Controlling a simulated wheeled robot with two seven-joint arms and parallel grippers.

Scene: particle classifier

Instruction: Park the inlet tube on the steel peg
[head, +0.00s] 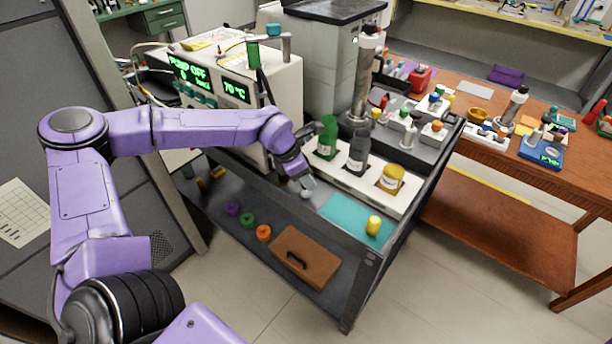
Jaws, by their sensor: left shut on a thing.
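A green-handled piece with a dark stem (253,54) stands upright at the front of the pump box, and may be the inlet tube. A grey upright post (286,46) beside it may be the steel peg. My right gripper is out of view.
The pump box (275,78) reads "PUMP OFF" and 70 °C. A rack (341,172) holds green, dark and yellow-brown bottles. A wooden table (483,152) stands right.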

